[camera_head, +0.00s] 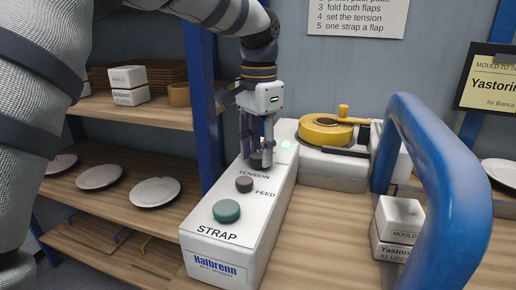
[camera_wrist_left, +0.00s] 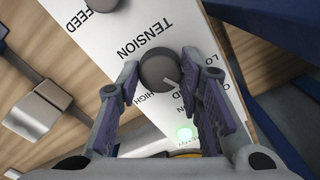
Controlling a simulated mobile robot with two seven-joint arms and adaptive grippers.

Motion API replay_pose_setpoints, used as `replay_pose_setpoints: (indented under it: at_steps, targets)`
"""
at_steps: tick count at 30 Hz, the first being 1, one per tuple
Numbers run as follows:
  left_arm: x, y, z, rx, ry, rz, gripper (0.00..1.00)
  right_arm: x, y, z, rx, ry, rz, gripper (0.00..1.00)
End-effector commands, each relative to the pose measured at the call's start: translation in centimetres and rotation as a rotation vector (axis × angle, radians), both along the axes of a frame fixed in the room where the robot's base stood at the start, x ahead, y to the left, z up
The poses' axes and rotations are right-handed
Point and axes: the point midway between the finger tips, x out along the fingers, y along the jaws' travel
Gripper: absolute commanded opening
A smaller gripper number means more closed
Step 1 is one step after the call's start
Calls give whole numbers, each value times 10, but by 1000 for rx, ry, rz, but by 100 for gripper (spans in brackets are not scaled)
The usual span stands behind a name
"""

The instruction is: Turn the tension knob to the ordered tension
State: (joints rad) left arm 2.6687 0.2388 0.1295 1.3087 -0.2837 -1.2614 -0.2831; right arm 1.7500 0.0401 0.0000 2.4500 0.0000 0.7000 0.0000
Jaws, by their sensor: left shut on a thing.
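The dark round tension knob (camera_wrist_left: 158,69) sits on the white strap machine panel (camera_head: 245,213), beside the word TENSION. Its pale pointer line points down and right in the left wrist view, between the word HIGH and lettering partly hidden by a finger. My left gripper (camera_head: 258,160) is shut on the knob from above; in the left wrist view its fingers (camera_wrist_left: 157,88) stand on either side of it. The fingers hide the knob in the head view. My right gripper is not in view.
A grey feed knob (camera_head: 244,184) and a green strap button (camera_head: 226,211) stand on the panel. A green light (camera_head: 286,145) glows behind my gripper. A yellow reel (camera_head: 325,131) is at the back. A blue arch (camera_head: 440,170) rises at right, near white boxes (camera_head: 399,219).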

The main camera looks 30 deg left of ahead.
Motion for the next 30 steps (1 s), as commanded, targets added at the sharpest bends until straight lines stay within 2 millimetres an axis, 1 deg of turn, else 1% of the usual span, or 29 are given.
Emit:
replay_pose_setpoints:
  at_steps: [6,15,21,30]
  targets:
    - [0,0,0,2,-2,198,6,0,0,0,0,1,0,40]
    - [1,0,0,1,-3,424,6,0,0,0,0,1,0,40]
    - [1,0,0,1,-1,524,6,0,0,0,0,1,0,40]
    - [1,0,0,1,-1,591,6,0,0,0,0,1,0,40]
